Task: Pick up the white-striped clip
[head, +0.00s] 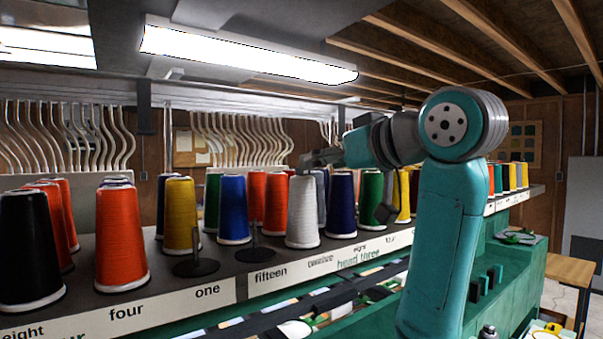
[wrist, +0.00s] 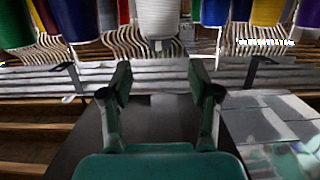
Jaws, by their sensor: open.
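I cannot make out a clip with white stripes for certain in either view. My gripper (head: 318,158) is raised in the head view, just above the grey-white thread cone (head: 302,215) in the picture. In the wrist view its two fingers (wrist: 161,75) stand wide apart with nothing held between them. A white cone (wrist: 156,18) shows beyond the fingertips there.
Thread cones, including a red one (head: 121,240) and a yellow one (head: 181,215), line the labelled shelf (head: 150,306). Dark blocks (head: 480,285) sit on the green cabinet at right. A wooden table (head: 570,270) stands beyond. Black spindles rise between cones.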

